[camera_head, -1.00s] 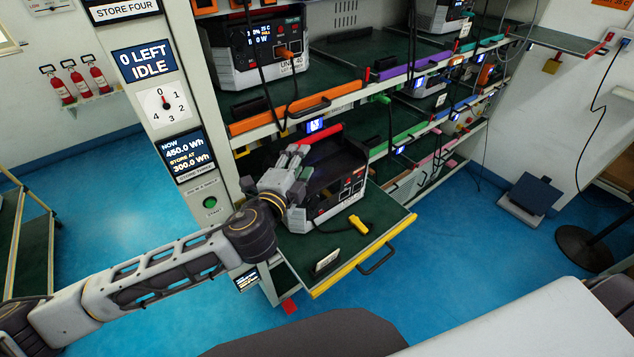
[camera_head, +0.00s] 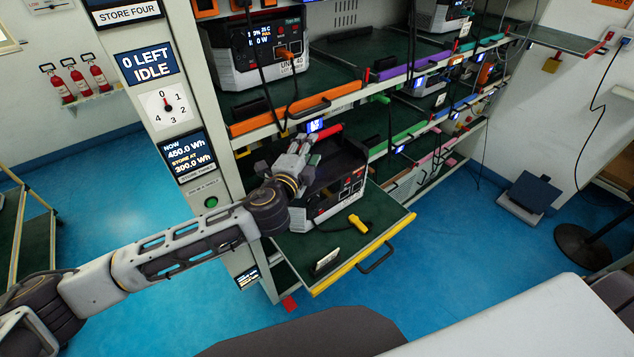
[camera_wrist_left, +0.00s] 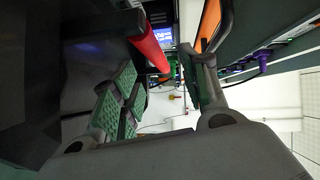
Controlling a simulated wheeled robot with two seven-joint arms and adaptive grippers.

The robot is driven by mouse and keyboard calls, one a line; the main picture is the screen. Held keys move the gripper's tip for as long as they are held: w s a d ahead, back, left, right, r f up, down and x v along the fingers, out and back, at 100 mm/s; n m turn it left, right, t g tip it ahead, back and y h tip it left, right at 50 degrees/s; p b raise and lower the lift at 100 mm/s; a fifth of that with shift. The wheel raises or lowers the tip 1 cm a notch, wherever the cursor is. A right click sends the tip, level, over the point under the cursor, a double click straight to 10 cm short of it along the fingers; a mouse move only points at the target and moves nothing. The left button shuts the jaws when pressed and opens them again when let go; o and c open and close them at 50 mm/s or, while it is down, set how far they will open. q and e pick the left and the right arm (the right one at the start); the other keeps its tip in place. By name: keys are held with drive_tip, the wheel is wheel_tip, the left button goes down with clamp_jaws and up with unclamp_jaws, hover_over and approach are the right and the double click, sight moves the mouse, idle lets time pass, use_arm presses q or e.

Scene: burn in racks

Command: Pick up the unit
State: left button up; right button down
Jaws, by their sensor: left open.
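The unit (camera_head: 330,192) is a black and pale-grey box with a red handle (camera_head: 327,132) on top. It stands on the pulled-out green shelf with a yellow front edge (camera_head: 364,258). My left gripper (camera_head: 302,147) is at the handle's near left end, above the unit's left side, and hides part of its top. In the left wrist view the red handle (camera_wrist_left: 150,46) reaches toward the gap between the open fingers (camera_wrist_left: 160,90). I cannot tell whether either finger touches it. My right gripper is not in view.
A yellow plug (camera_head: 359,223) and a small card stand (camera_head: 326,260) are on the pulled-out shelf. Another unit (camera_head: 262,55) with cables stands on the shelf above, behind an orange edge (camera_head: 290,113). A rack post with displays (camera_head: 185,154) stands left.

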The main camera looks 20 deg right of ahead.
use_arm(q)
drive_tip(key=shift+w+d, duration=0.1)
drive_tip(key=shift+w, duration=0.05)
drive_tip(key=shift+p+x, duration=0.6)
drive_tip(key=shift+x, duration=0.8)
drive_tip(key=shift+w+d+f, duration=0.15)
drive_tip(key=shift+w+d, duration=0.05)
drive_tip(key=shift+w, duration=0.25)
drive_tip(key=shift+w+d+f, duration=0.2)
drive_tip(key=shift+w+d, duration=0.05)
drive_tip(key=shift+w, duration=0.2)
clamp_jaws()
drive_tip(key=shift+r, duration=0.45)
drive_tip(key=shift+w, duration=0.1)
